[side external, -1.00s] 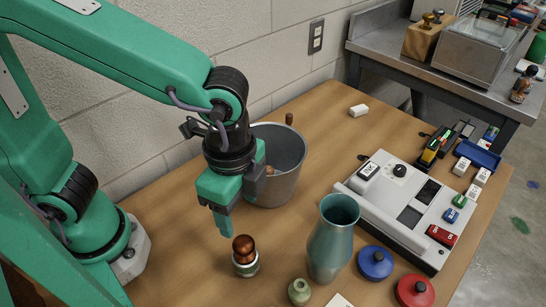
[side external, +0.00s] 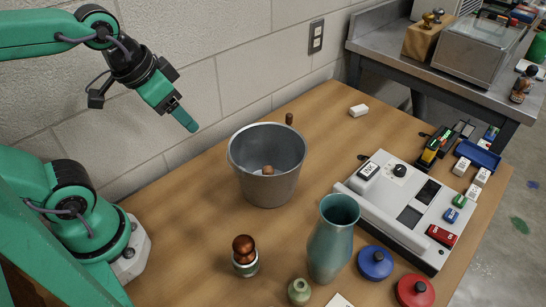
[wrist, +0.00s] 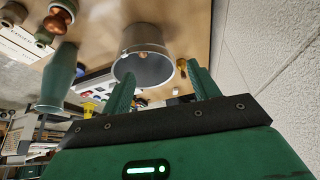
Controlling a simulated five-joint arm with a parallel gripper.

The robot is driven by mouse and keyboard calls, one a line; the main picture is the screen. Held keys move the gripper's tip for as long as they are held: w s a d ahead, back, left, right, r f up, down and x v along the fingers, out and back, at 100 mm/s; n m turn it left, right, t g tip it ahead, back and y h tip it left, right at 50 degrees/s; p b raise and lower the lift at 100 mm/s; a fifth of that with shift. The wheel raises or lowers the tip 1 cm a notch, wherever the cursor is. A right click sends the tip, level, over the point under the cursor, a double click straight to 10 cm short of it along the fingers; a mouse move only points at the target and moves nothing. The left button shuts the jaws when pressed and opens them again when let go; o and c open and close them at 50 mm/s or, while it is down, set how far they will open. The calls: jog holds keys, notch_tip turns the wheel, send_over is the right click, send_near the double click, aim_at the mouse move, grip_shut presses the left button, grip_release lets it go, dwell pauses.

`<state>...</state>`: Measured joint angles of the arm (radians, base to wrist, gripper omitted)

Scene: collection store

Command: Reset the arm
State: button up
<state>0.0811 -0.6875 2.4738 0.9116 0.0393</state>
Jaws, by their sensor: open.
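My gripper (side external: 186,118) is raised in the air to the upper left of the metal bucket (side external: 243,172), near the wall. In the wrist view its two green fingers (wrist: 163,88) stand apart with nothing between them. The bucket also shows in the wrist view (wrist: 132,45), beyond the fingers.
The wall (side external: 190,50) is close behind my gripper.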

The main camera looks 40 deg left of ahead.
jog(key=shift+s+a+r+n+t, duration=0.1)
jog(key=shift+s+a+n+t, duration=0.1)
jog(key=shift+a+n, duration=0.25)
jog(key=shift+s+a+r+n+t, duration=0.15)
jog(key=shift+a+n, duration=0.1)
jog(key=shift+a, duration=0.25)
dwell(0.6)
